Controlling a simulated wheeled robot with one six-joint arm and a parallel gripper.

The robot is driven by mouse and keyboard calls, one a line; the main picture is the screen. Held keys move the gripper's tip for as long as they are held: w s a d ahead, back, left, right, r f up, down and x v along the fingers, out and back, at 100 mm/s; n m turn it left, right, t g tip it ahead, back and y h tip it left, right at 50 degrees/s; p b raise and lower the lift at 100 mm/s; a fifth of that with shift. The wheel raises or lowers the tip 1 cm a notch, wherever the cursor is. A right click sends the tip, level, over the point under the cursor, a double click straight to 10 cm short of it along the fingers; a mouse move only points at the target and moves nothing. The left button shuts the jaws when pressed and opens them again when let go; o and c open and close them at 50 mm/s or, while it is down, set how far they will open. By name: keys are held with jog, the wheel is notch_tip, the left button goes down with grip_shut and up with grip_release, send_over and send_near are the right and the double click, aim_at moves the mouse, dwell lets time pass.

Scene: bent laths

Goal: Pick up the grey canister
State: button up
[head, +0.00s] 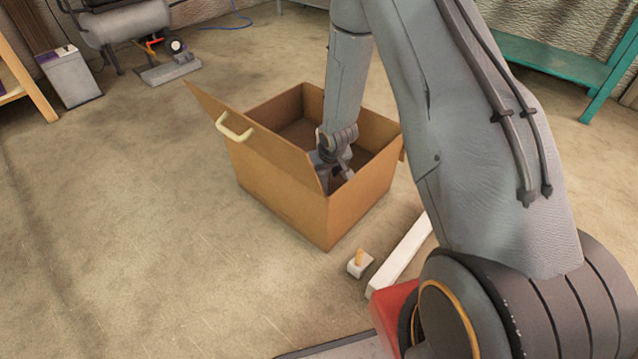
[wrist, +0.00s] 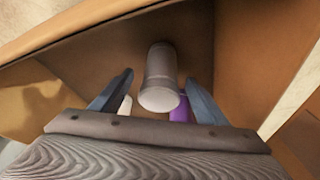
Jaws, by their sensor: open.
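The grey canister (wrist: 160,78) shows in the wrist view inside the cardboard box (head: 283,193). It is a plain grey cylinder with its pale end towards the camera. My gripper (wrist: 160,88) is open, with one finger on each side of the canister in that view. I cannot tell whether either finger touches it. In the head view my gripper (head: 338,180) reaches down into the box, and the box's near wall hides the canister there.
A purple thing (wrist: 181,108) and a white thing (wrist: 125,106) lie beside the canister. A white bar (head: 399,256) and a small white block with a yellow peg (head: 360,263) lie on the floor.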

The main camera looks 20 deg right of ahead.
jog(key=b+x, duration=0.1)
jog(key=x, duration=0.2)
jog(key=shift+w+f+b, duration=0.1)
jog(key=shift+f+b, duration=0.1)
jog(key=shift+b, duration=0.1)
jog(key=c, duration=1.3)
jog(key=shift+r, duration=0.1)
